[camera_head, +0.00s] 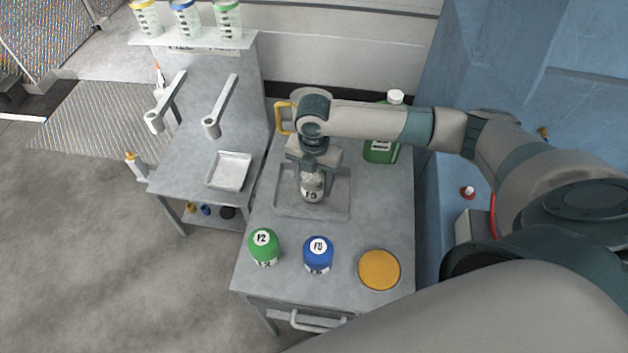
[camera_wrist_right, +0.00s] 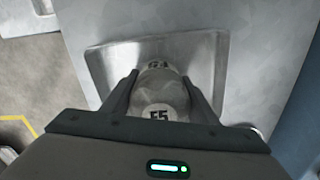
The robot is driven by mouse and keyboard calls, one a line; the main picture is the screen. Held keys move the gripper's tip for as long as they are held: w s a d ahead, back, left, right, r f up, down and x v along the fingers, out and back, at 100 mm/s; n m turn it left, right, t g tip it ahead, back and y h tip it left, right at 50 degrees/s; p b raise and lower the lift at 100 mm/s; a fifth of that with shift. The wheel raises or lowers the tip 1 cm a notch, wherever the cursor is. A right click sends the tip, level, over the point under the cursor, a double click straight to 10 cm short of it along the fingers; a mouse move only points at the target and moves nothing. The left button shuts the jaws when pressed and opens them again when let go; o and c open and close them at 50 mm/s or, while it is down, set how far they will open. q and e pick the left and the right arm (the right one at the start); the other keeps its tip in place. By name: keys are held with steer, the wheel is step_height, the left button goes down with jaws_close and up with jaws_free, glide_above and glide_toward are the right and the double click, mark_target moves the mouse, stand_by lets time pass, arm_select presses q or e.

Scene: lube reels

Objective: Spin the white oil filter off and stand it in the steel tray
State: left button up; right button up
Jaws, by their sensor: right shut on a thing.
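The white oil filter (camera_head: 312,189) is upright between the fingers of my right gripper (camera_head: 311,186), over the steel tray (camera_head: 283,207) on the right bench. In the right wrist view the filter (camera_wrist_right: 158,95) shows pale with dark lettering, and my right gripper (camera_wrist_right: 160,90) has a finger on each side of it. The tray (camera_wrist_right: 100,62) lies beneath it in that view. Whether the filter's base touches the tray floor I cannot tell. My left gripper is not in view.
A green filter (camera_head: 264,247), a blue filter (camera_head: 318,255) and a round amber lid (camera_head: 379,270) stand at the bench front. A green jug (camera_head: 380,148) is behind right. A smaller tray (camera_head: 230,172) and two reel arms (camera_head: 220,107) are on the left bench.

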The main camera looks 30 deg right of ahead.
steer(key=shift+f, duration=0.45)
stand_by(0.3)
steer(key=o, duration=1.4)
steer(key=shift+c, duration=0.2)
steer(key=shift+r, duration=0.15)
step_height(320, 180, up, 16)
steer(key=b, duration=0.3)
steer(key=shift+r, duration=0.6)
